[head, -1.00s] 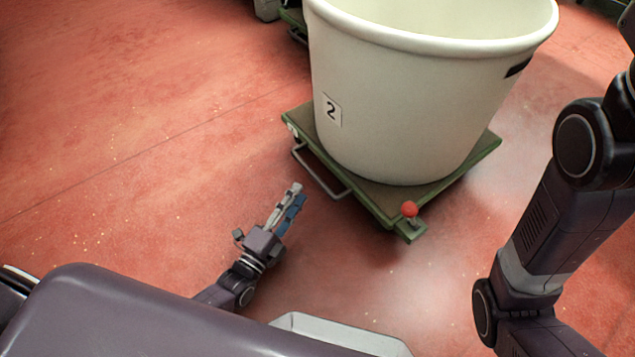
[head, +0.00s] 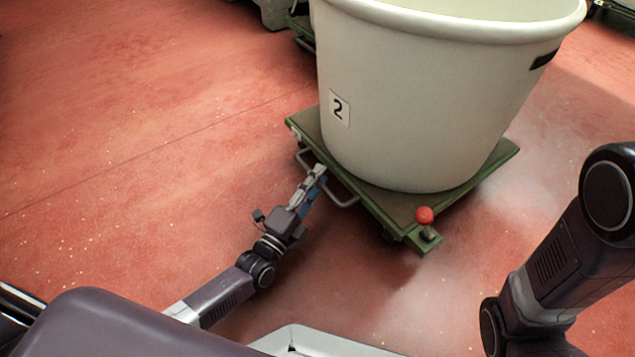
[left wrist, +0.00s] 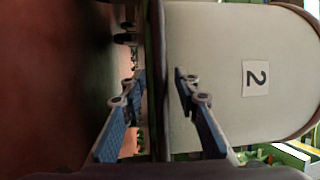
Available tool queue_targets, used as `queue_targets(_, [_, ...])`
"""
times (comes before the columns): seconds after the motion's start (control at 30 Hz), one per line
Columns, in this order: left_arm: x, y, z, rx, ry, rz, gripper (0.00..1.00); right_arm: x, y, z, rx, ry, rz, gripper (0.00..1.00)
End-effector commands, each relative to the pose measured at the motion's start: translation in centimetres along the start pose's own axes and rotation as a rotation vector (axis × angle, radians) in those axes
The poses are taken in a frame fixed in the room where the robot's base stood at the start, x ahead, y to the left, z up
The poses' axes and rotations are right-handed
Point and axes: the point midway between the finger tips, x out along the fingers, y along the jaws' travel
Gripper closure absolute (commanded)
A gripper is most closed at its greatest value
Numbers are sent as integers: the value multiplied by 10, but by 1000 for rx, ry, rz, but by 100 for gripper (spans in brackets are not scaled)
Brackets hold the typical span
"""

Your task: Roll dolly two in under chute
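Dolly two (head: 400,212) is a green platform with a red knob (head: 425,215) at its near corner. It carries a big cream tub (head: 430,105) labelled 2, which also shows in the left wrist view (left wrist: 215,50). A grey bar handle (head: 343,202) juts from the dolly's left side. My left gripper (head: 319,171) is at this handle, fingers apart. In the left wrist view its fingers (left wrist: 160,95) stand on either side of the dolly's edge and handle, with gaps showing. I cannot tell whether either finger touches. My right gripper is out of view; the chute cannot be made out.
The red floor (head: 130,150) is open to the left of the dolly. Another green dolly (head: 300,27) stands partly hidden behind the tub. A green-framed object (head: 610,8) shows at the top right. My right arm fills the right edge.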

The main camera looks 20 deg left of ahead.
Motion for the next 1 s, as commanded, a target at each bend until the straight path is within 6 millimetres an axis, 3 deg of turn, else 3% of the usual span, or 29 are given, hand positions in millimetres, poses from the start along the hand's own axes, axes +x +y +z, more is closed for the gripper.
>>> queue_targets(0.17, [0,0,0,0,0,0,71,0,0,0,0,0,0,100])
queue_targets(0.43, [0,0,0,0,0,0,100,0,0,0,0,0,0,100])
queue_targets(1.0, [-3,-2,1,-1,0,1,100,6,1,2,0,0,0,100])
